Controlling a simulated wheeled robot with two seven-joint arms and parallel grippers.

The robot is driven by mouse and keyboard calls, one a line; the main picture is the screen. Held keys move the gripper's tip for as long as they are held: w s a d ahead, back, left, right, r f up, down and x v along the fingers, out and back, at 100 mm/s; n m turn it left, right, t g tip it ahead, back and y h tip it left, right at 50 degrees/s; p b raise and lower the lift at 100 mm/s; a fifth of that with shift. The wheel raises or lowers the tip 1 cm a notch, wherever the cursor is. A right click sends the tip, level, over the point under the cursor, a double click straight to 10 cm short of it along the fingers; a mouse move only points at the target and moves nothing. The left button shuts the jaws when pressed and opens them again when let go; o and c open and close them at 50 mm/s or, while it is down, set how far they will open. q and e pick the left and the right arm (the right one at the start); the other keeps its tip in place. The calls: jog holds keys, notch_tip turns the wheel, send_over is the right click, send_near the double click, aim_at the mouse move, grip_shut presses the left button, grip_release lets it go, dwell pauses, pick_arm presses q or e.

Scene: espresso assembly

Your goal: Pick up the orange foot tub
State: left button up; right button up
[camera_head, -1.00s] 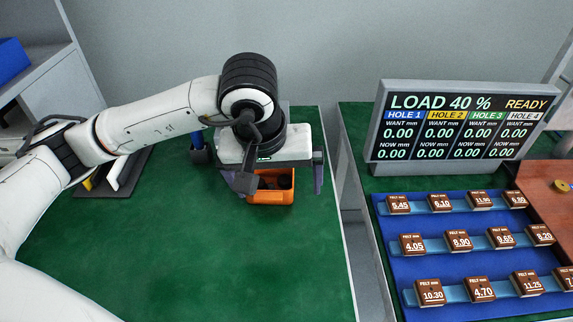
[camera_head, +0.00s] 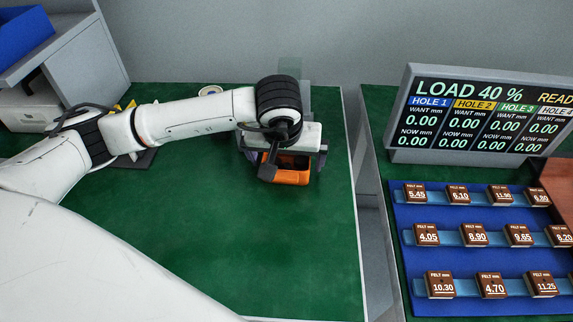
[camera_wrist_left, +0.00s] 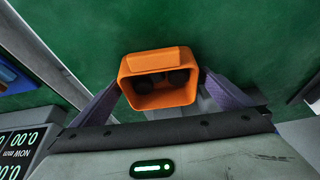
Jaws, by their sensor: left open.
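The orange foot tub (camera_head: 291,177) stands on the green table top near its right edge, partly hidden under my left gripper in the head view. In the left wrist view the tub (camera_wrist_left: 160,98) shows its open top with dark round things inside. My left gripper (camera_head: 285,160) is right above the tub. In the left wrist view its two purple fingers (camera_wrist_left: 162,97) are spread, one on each side of the tub. The right finger looks very close to the tub wall; I cannot tell whether it touches. My right gripper is not in view.
Right of a gap, a second table holds a display panel (camera_head: 484,115) and a blue tray (camera_head: 460,262) with several brown felt blocks. A grey shelf with a blue bin (camera_head: 22,40) stands at the back left. The front of the green table (camera_head: 260,250) is clear.

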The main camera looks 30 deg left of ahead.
pick_arm(q)
jog(key=c, duration=1.7)
